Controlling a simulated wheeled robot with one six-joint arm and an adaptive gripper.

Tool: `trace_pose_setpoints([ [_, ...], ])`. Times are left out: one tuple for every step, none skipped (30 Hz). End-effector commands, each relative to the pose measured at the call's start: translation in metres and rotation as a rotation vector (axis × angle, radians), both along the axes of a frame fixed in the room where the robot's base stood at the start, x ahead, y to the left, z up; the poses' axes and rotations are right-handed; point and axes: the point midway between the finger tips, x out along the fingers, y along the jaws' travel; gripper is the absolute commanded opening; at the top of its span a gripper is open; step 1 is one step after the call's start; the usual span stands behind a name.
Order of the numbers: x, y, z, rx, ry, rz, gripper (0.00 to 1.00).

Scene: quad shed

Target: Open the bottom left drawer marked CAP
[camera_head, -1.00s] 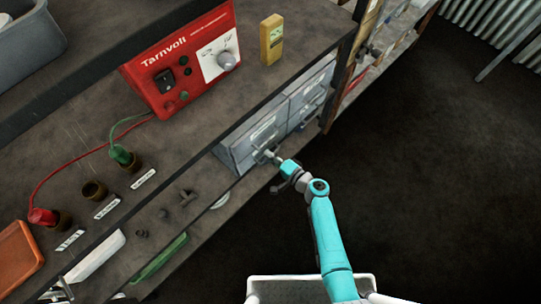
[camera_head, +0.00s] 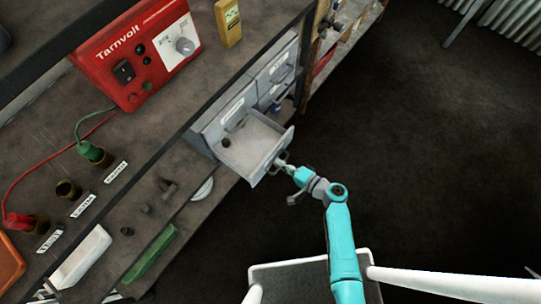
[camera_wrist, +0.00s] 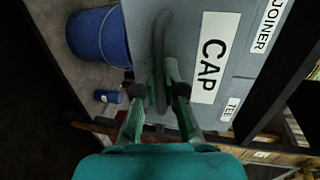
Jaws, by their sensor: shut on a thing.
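The drawer marked CAP (camera_wrist: 225,45) fills much of the wrist view, its white label beside a dark bar handle (camera_wrist: 160,50). In the head view the open drawer (camera_head: 250,148) sticks out of the lower left of the grey drawer cabinet (camera_head: 222,108), with a small dark piece (camera_head: 227,142) inside. My gripper (camera_head: 286,166) is at the front of this drawer. In the wrist view my gripper (camera_wrist: 157,92) has its fingers on either side of the handle, shut on it.
Drawers labelled JOINER (camera_wrist: 267,25) and TEE (camera_wrist: 229,108) adjoin the CAP drawer. A red Tarnvolt unit (camera_head: 130,60) and a yellow meter (camera_head: 228,22) stand on the bench above. A blue bucket (camera_wrist: 97,38) shows in the wrist view. Open dark floor (camera_head: 420,150) lies to the right.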

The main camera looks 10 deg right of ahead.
Motion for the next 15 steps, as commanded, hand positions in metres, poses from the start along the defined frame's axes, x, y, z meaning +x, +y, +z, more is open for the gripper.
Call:
trace_pose_setpoints([
  [-0.0040, -0.0052, -0.0008, 0.000, 0.001, -0.004, 0.00],
  [-0.0059, -0.0069, -0.0007, 0.000, 0.001, -0.004, 0.00],
  [-0.0079, -0.0089, -0.0005, -0.001, 0.001, -0.004, 0.00],
  [-0.0092, -0.0102, -0.0005, 0.000, 0.001, -0.003, 0.00],
  [-0.0102, -0.0113, -0.0003, -0.001, 0.000, -0.003, 0.00],
  [-0.0113, -0.0124, -0.0003, -0.001, 0.000, -0.003, 0.00],
  [-0.0118, -0.0129, -0.0003, -0.001, 0.000, -0.002, 0.00],
  [-0.0122, -0.0133, -0.0002, -0.002, 0.000, -0.002, 0.00],
  [-0.0126, -0.0136, -0.0003, -0.002, 0.000, -0.002, 0.00],
  [-0.0129, -0.0138, -0.0003, -0.002, 0.000, -0.002, 0.00],
  [-0.0129, -0.0139, -0.0003, -0.002, 0.000, -0.002, 0.00],
  [-0.0130, -0.0138, -0.0003, -0.002, 0.000, -0.001, 0.00],
  [-0.0130, -0.0138, -0.0003, -0.002, 0.000, -0.001, 0.00],
  [-0.0129, -0.0138, -0.0003, -0.002, 0.000, -0.001, 0.00],
  [-0.0129, -0.0138, -0.0003, -0.002, 0.000, -0.001, 0.00],
])
